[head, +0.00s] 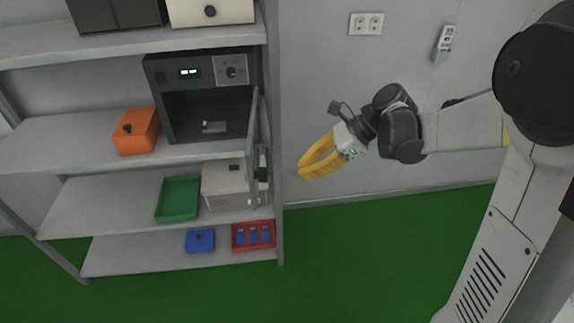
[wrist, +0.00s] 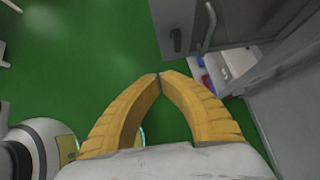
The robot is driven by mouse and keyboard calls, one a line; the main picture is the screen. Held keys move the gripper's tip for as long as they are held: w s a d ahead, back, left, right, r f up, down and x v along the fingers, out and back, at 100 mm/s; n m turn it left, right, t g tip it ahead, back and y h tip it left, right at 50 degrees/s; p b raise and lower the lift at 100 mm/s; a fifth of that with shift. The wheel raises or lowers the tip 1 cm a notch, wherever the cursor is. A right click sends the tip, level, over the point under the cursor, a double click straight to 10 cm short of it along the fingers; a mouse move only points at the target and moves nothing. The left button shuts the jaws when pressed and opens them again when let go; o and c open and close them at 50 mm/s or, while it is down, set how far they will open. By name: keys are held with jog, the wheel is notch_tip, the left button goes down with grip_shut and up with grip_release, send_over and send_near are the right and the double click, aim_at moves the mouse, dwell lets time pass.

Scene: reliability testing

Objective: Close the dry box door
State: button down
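The dry box (head: 205,72) is a dark cabinet with a lit display and a knob, on the middle shelf. Its door (head: 254,150) stands open, swung out toward the camera at the right side and seen nearly edge-on. A small light object lies inside the box. My gripper (head: 301,172) has yellow fingers and is in the air to the right of the door, apart from it. In the wrist view the fingertips (wrist: 160,76) meet with nothing between them. A grey panel with a handle, apparently the door (wrist: 182,22), is beyond the fingers at the top.
The shelf's right upright (head: 275,130) stands between the door and my gripper. An orange box (head: 136,131) sits left of the dry box. Below are a green tray (head: 179,198), a white box (head: 224,186), a blue box (head: 200,241) and a red tray (head: 240,248). Green floor is clear.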

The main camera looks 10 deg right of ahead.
jog(key=w+a+f+b, duration=0.1)
jog(key=a+f+b, duration=0.2)
jog(key=a+f, duration=0.3)
jog(key=shift+w+a+f+b, duration=0.15)
jog(key=shift+w+a+b, duration=0.15)
jog(key=shift+a, duration=1.85)
jog(key=shift+a, duration=0.1)
